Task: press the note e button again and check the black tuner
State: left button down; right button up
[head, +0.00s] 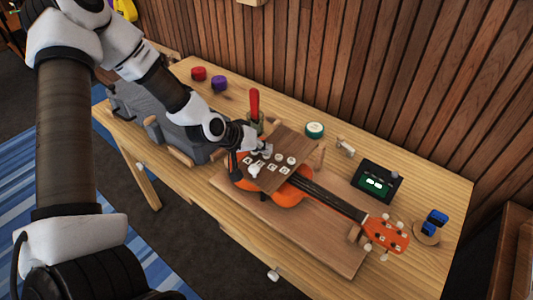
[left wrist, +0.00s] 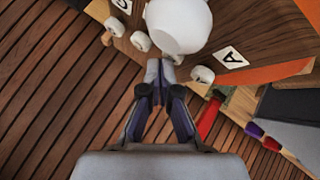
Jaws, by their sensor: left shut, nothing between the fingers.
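The black tuner (head: 376,183) stands on the right part of the bench, with small lit pale-green marks on its screen that I cannot read. A brown board (head: 272,173) with white round buttons and letter cards sits over the orange ukulele (head: 290,192). My left gripper (head: 264,151) is shut and empty, at the board's back-left edge by the buttons. In the left wrist view its closed tips (left wrist: 160,72) are among white buttons (left wrist: 202,74), near a card reading A (left wrist: 232,57). I cannot tell which button is note e, or whether the tips touch one.
A red-handled tool (head: 254,103) stands in a holder behind the board. The slatted wall (head: 350,60) rises behind the bench.

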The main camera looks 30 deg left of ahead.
aim_at(264, 155)
dwell(0.4)
pick_arm(q)
jog(key=shift+r+p, duration=0.85)
jog(key=shift+r, duration=0.05)
notch_tip(264, 155, up, 5)
jog(key=p, duration=0.4)
jog(key=shift+p, duration=0.35)
jog(key=shift+f, duration=0.1)
